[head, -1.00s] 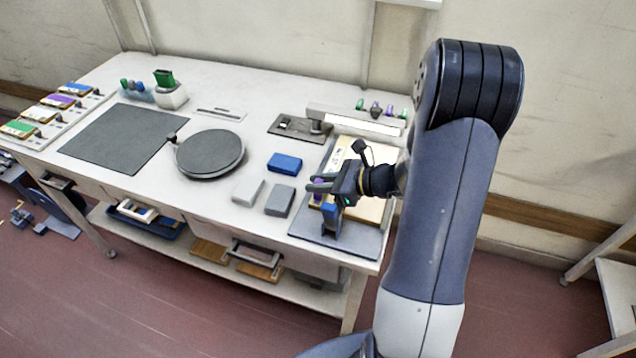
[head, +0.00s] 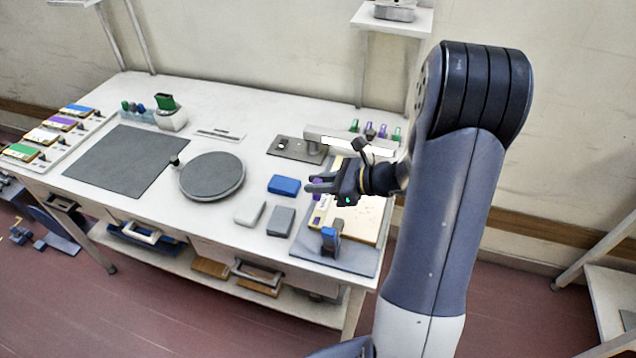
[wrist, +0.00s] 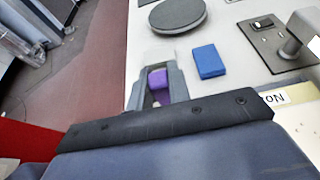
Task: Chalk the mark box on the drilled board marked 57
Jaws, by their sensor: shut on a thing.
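My gripper (head: 318,184) is shut on a small purple piece (head: 318,190); in the wrist view it sits between the fingers (wrist: 158,84). The gripper hangs above the left side of a pale drilled board (head: 365,222). The board lies on a grey fixture plate (head: 318,260) at the bench's right end, with a blue clamp-like part (head: 331,238) at its front. A pale strip with dark lettering (wrist: 275,97) shows at the right in the wrist view. The number and the mark box cannot be made out, and my arm hides part of the board.
A round turntable (head: 212,176) and dark mat (head: 128,160) lie farther left. A rack (head: 345,141) with green and purple pieces stands behind. Colored-tag boards (head: 58,124) line the left end.

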